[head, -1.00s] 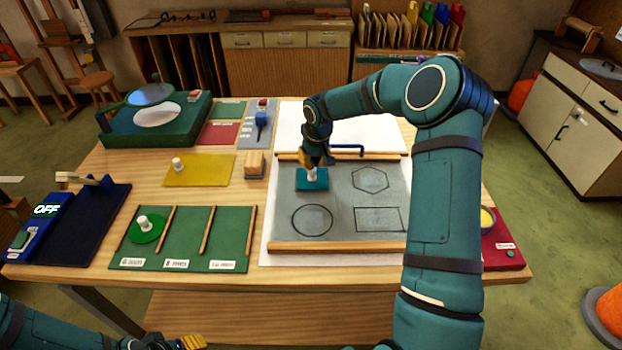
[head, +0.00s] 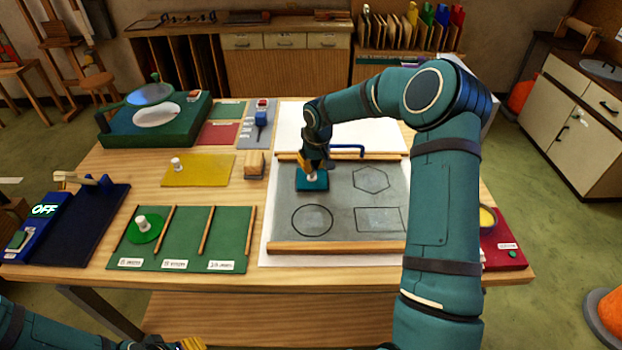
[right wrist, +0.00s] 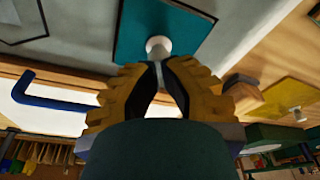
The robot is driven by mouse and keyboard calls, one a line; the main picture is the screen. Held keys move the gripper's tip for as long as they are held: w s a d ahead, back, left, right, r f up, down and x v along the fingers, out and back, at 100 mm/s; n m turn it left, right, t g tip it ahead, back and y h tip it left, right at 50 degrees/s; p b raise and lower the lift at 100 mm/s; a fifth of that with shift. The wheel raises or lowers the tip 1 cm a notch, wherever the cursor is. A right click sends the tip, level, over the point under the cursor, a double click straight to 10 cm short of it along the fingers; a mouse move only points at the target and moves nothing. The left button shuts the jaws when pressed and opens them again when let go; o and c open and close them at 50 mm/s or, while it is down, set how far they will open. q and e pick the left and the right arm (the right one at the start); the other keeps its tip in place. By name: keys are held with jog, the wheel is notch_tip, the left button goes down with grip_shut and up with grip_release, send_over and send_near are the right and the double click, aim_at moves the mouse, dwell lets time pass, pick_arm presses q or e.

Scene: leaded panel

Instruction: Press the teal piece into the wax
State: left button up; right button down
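The teal piece (head: 313,183) is a flat teal square with a pale knob. It lies on the upper left part of the grey wax slab (head: 340,205). My right gripper (head: 316,166) is directly above it, pointing down. In the right wrist view, the gripper's yellow fingertips (right wrist: 158,66) are together at the knob (right wrist: 158,46). The knob shows beyond the tips rather than between them, and the teal square (right wrist: 190,28) lies under it. Whether the tips touch the knob is hard to tell. My left gripper (head: 190,343) is at the bottom edge, partly cut off.
The slab has wooden bars, a blue handle (head: 347,147) and drawn outlines: a circle, a hexagon and a rectangle. A green tray (head: 190,245) with a green disc (head: 146,228), a yellow sheet (head: 205,170) and a wooden block (head: 254,164) are to the left.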

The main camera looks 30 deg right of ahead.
jog(key=shift+f, duration=0.25)
dwell(0.3)
jog(key=shift+r+p, duration=2.3)
jog(key=shift+r, duration=1.75)
